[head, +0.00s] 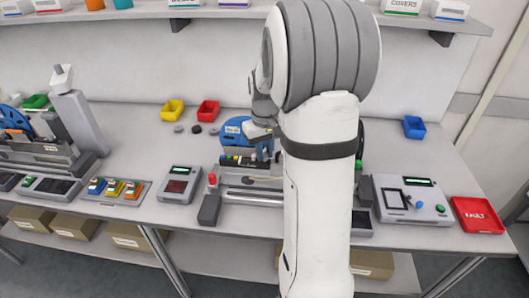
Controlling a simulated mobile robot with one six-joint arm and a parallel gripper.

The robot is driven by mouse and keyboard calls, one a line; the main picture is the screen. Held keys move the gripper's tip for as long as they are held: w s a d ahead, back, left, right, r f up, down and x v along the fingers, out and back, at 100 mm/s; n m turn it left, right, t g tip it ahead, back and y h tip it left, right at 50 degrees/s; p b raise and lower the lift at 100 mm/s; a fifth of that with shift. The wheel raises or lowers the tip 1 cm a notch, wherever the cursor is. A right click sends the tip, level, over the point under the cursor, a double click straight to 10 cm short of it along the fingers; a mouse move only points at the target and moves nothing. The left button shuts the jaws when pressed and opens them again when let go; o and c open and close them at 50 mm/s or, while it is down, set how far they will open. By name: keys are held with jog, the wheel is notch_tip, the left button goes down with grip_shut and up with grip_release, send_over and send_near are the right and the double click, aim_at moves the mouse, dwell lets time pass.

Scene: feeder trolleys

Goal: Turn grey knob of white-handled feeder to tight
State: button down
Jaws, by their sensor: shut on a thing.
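My white arm stands in the middle of the head view, and its wrist reaches down behind it to a feeder (240,161) on the bench. My gripper (262,136) is at the top of this feeder, beside its blue reel (232,130), and is shut on a part of it. The fingertips are small and partly hidden by my arm, so I cannot tell which part they hold. I cannot make out the white handle or the grey knob, nor the knob's setting.
A red button (212,179) stands left of the feeder's base. A small screen unit (179,183) and a tray of coloured pieces (116,190) lie further left. At right are a test box (430,209) and a red tray (478,215). Yellow (172,110) and red (208,111) bins stand behind.

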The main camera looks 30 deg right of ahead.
jog(key=m, duration=0.4)
jog(key=shift+m+b, duration=0.3)
jog(key=shift+b, duration=0.05)
jog(key=m, duration=0.4)
jog(key=shift+w+m, duration=0.1)
jog(key=shift+m, duration=0.2)
jog(key=m+b, duration=0.1)
jog(key=m, duration=0.3)
jog(key=shift+m, duration=2.2)
jog(key=c, duration=1.3)
grip_release()
jog(key=shift+r, duration=0.1)
notch_tip(320, 180, up, 8)
jog(key=shift+f+b, duration=0.2)
jog(key=shift+b, duration=0.1)
